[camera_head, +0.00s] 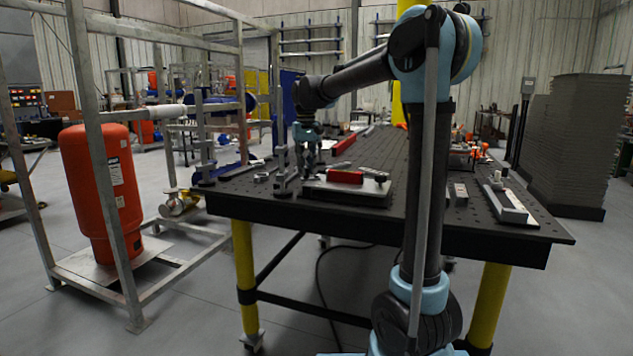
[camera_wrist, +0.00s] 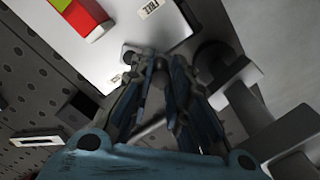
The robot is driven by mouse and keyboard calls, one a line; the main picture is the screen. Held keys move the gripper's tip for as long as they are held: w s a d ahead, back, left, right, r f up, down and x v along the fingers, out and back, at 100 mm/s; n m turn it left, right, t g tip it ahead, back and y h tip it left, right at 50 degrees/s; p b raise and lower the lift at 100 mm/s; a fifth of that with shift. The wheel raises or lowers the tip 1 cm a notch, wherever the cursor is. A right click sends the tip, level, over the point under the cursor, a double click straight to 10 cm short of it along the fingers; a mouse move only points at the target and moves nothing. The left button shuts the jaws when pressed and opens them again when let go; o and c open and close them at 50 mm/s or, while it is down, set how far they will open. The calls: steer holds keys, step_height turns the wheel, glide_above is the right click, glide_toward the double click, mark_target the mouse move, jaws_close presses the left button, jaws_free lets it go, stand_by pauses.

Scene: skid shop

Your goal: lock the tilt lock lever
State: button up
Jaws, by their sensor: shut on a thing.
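A pale instrument body with a printed label reading TILT (camera_wrist: 147,7) fills the top of the wrist view. In the head view this body (camera_head: 330,190) lies on the dark table, with a red block on top. My gripper (camera_wrist: 160,62) reaches down to its edge by the label, fingers nearly together. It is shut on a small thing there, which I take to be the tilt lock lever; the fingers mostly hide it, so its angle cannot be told. In the head view my gripper (camera_head: 308,172) is at the body's left end.
Grey upright clamp posts (camera_head: 282,150) stand just left of my gripper. The perforated table (camera_head: 385,155) holds a level-like tool (camera_head: 508,206) at right. A metal frame with a red tank (camera_head: 100,190) stands on the floor at left.

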steer(key=shift+w, duration=0.1)
steer(key=shift+w+a, duration=0.1)
steer(key=shift+w, duration=0.55)
steer(key=o, duration=0.8)
steer(key=shift+c, duration=0.2)
steer(key=shift+o, duration=1.2)
steer(key=shift+r, duration=0.15)
